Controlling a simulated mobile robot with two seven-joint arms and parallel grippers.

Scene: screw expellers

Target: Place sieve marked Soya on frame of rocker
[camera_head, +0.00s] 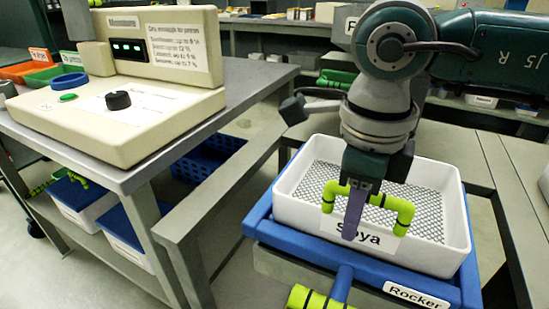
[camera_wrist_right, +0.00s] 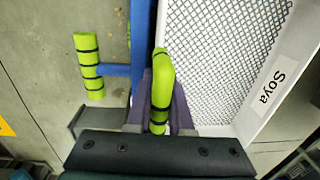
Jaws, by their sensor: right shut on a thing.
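The white sieve (camera_head: 436,256) has a mesh floor, a Soya label and a lime-green handle (camera_head: 405,214) on its front wall. In the right wrist view the sieve's wall (camera_wrist_right: 277,98) and label lie right of the gripper. My right gripper (camera_head: 355,212) is shut on the handle, which stands between its fingers in the right wrist view (camera_wrist_right: 160,100). The sieve is over the blue frame of the rocker (camera_head: 300,248), whose rim shows at the left and front. I cannot tell whether it rests fully on the frame. My left gripper is not in view.
The rocker has a blue bar with a green grip (camera_head: 312,298) in front. A grey table (camera_head: 190,150) at left carries a cream meter (camera_head: 130,125) and coloured trays (camera_head: 40,75). Blue-lidded boxes (camera_head: 75,190) stand below. A grey bench (camera_head: 450,140) is behind the rocker.

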